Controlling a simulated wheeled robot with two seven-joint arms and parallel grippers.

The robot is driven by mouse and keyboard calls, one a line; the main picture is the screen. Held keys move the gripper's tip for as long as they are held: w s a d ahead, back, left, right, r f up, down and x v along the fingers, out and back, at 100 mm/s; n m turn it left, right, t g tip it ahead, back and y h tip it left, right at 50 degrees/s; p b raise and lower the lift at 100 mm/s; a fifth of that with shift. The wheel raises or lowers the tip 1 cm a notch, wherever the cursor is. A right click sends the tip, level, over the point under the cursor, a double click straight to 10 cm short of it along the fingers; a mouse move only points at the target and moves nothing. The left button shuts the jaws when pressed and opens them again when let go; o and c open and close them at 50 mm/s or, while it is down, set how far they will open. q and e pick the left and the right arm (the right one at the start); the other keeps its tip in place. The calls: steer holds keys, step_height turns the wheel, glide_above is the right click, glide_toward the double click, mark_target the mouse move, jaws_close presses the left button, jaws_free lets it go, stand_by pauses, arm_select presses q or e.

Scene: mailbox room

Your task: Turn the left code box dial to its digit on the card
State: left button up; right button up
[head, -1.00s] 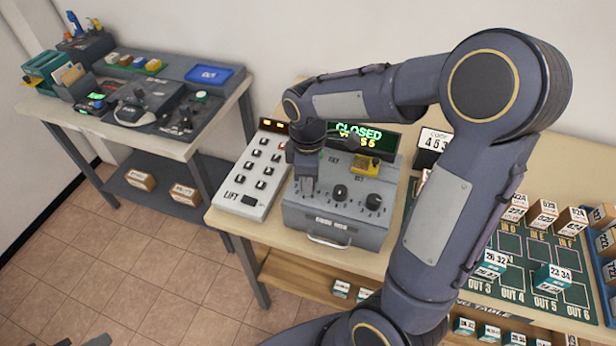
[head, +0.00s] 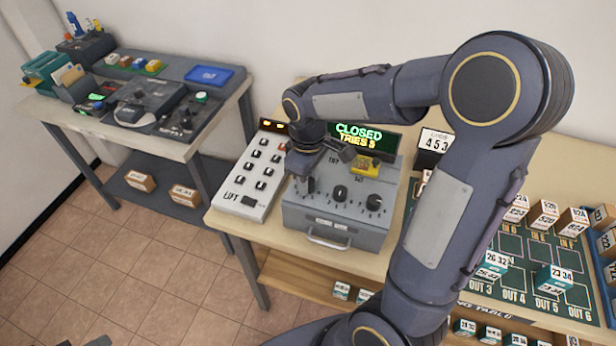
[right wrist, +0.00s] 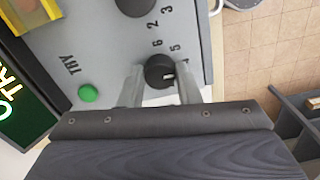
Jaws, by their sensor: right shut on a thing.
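The grey code box (head: 330,222) stands on the table with a row of dials. My right gripper (head: 306,180) points down over its left end and hides most of the left dial. In the right wrist view the black left dial (right wrist: 158,68) sits between the two fingers of my right gripper (right wrist: 160,88), which are shut on it. A pale mark shows on the dial's right side; I cannot tell its exact digit. The middle dial (head: 340,193) and right dial (head: 374,202) are free. The card (head: 433,145) reads 4 5 3.
The green-lettered display (head: 360,134) behind the box reads CLOSED, with a tries count below. A yellow piece (head: 365,166) and a green button (right wrist: 88,93) are on the box top. The LIFT keypad (head: 252,175) stands close on the left. Labelled blocks fill the right side.

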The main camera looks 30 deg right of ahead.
steer(key=o, duration=1)
step_height(320, 180, up, 8)
steer(key=shift+f, duration=0.1)
stand_by(0.4)
